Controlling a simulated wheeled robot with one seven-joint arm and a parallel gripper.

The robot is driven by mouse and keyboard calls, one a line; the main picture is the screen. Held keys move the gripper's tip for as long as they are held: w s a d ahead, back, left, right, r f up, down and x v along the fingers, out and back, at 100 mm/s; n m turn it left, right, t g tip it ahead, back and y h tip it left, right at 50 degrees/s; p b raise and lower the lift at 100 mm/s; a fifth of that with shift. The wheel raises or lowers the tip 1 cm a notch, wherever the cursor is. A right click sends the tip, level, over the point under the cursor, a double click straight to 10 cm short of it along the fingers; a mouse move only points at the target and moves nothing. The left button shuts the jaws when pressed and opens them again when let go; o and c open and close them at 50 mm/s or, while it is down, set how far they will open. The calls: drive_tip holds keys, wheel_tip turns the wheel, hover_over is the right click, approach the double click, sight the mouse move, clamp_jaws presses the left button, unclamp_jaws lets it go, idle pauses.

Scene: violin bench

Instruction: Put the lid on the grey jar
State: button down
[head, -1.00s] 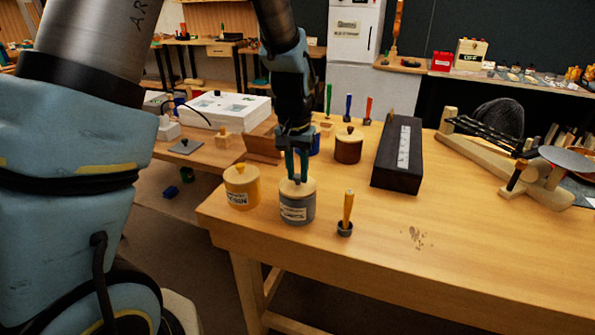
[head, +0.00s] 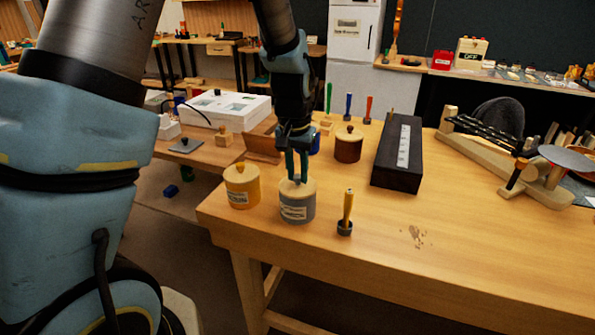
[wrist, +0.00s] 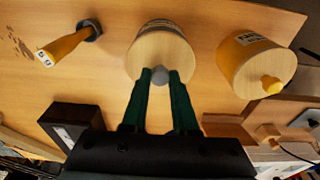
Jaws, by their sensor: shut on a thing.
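The grey jar (head: 297,209) stands upright near the left front edge of the workbench, with a label on its side. A round pale wooden lid (head: 306,185) lies on its mouth and looks level; it also shows in the wrist view (wrist: 162,55). My gripper (head: 297,180) points down from above, its green fingers shut on the lid's grey knob (wrist: 160,75). Whether the lid is fully seated on the rim is hard to tell.
A yellow jar (head: 241,190) with its own lid stands close to the left. A yellow-handled brush (head: 347,210) stands to the right. A brown jar (head: 348,147) and a long black case (head: 398,155) are behind. The bench's right front is clear.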

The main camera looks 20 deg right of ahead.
drive_tip(key=c, duration=0.6)
unclamp_jaws()
drive_tip(key=shift+o, duration=0.3)
drive_tip(key=o, duration=0.4)
drive_tip(key=shift+r+p, duration=2.8)
drive_tip(key=shift+r, duration=0.75)
drive_tip(key=shift+c, duration=0.2)
clamp_jaws()
